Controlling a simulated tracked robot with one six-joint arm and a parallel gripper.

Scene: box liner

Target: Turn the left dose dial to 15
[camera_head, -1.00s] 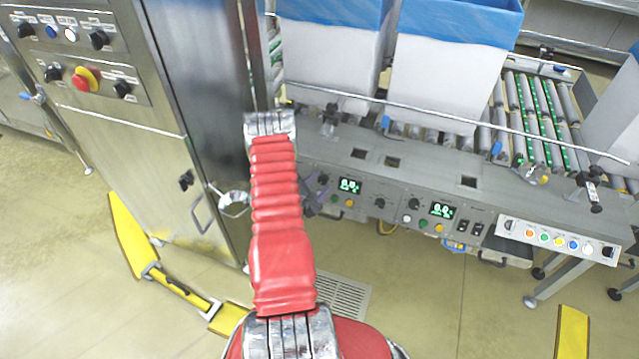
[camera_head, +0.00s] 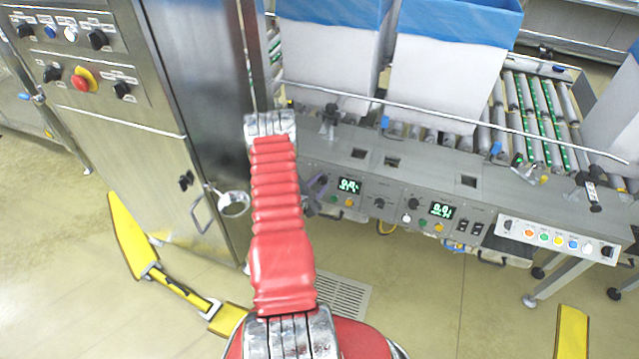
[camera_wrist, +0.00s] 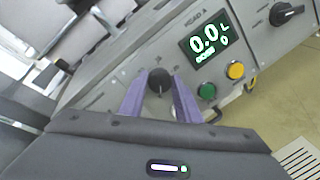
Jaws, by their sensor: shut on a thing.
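The left dose dial is a small black knob (camera_wrist: 159,83) on the grey panel under the "HEAD A" label. My gripper (camera_wrist: 160,100) is shut on it, with one purple finger on each side. The knob's white mark points roughly down in the wrist view. The left display (camera_wrist: 208,38) beside it shows green digits that look like "0.0 L", with a small line beneath that is hard to read. In the head view my arm hides most of the dial. The left display (camera_head: 349,186) is too small there to read surely.
Green (camera_wrist: 207,92) and yellow (camera_wrist: 235,70) buttons sit close to the right finger. Another black knob (camera_head: 379,203) and a second display (camera_head: 442,210) lie farther right. A steel cabinet (camera_head: 150,130) stands left of my arm. White boxes with blue liners (camera_head: 460,22) stand above the panel.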

